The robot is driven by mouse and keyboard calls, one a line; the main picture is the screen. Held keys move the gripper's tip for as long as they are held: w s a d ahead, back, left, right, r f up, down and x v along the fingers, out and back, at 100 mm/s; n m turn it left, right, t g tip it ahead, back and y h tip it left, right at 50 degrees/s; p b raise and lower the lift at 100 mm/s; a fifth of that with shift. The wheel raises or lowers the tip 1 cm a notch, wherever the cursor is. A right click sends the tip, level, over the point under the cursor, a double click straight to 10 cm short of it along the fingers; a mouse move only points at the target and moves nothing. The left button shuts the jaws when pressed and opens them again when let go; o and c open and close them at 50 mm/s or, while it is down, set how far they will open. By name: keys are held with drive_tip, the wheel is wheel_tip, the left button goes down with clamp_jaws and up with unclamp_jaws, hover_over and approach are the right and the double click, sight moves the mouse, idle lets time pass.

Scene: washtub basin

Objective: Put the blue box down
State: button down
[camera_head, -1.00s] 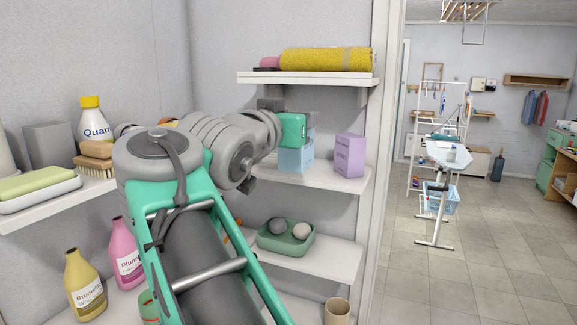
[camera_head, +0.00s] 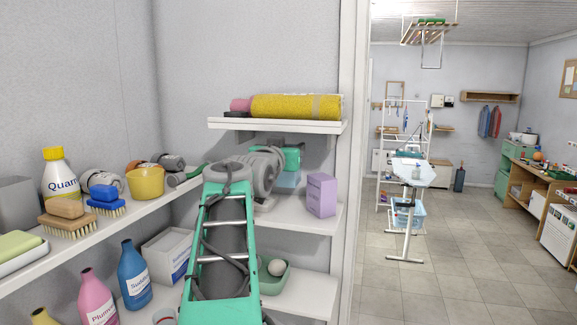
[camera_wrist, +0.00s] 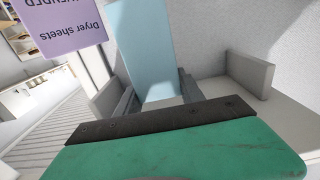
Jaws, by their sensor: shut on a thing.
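The light blue box (camera_wrist: 145,45) stands out between the grey fingers of my gripper (camera_wrist: 157,92) in the wrist view. My gripper is shut on it. In the head view a small part of the blue box (camera_head: 288,180) shows below my green gripper body, over the middle shelf (camera_head: 310,218). My arm hides the rest of it. I cannot tell whether its base touches the shelf. The lavender dryer sheets box (camera_head: 321,195) stands on that shelf just right of the blue box.
The upper shelf (camera_head: 225,123) with a yellow rolled towel (camera_head: 295,107) is close above my gripper. A left shelf holds brushes, a yellow bowl (camera_head: 145,182) and bottles. Open floor lies right.

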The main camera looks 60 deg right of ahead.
sight(285, 174)
wheel_tip(285, 174, down, 6)
drive_tip(key=shift+f+p, duration=0.1)
drive_tip(key=shift+p, duration=0.85)
drive_tip(key=shift+f, duration=0.3)
drive_tip(key=shift+f, duration=0.25)
drive_tip(key=c, duration=1)
unclamp_jaws()
